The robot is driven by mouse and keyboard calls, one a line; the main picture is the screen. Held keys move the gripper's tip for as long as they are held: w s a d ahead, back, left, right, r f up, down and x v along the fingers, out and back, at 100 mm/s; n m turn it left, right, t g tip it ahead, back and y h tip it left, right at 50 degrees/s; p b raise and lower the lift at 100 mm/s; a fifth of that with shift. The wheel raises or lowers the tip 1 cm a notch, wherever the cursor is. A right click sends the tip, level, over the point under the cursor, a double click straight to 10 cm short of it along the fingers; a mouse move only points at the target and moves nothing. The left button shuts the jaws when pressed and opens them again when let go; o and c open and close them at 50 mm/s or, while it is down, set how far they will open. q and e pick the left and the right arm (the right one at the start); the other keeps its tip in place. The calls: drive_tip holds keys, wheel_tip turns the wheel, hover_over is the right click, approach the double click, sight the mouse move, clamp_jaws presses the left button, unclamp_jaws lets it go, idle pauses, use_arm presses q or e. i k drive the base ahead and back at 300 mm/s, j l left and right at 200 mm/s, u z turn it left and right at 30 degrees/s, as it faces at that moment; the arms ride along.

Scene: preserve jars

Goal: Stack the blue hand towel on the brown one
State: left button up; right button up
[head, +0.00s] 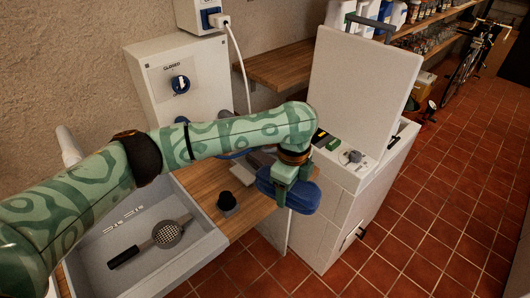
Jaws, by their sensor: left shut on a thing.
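My left gripper (283,187) is shut on the blue hand towel (304,198). The folded towel hangs in its fingers near the right end of the wooden worktop (253,209). I cannot tell whether its underside touches anything. No brown towel can be made out; my left arm covers part of the worktop. My right gripper is not in view.
A small black-topped object (228,202) stands left of the towel. A grey sink (205,262) holding a strainer (168,234) is at the front left. A white machine with its lid raised (357,98) stands close on the right. Tiled floor lies beyond.

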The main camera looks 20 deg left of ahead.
sight(263, 158)
drive_tip(key=i, duration=0.9)
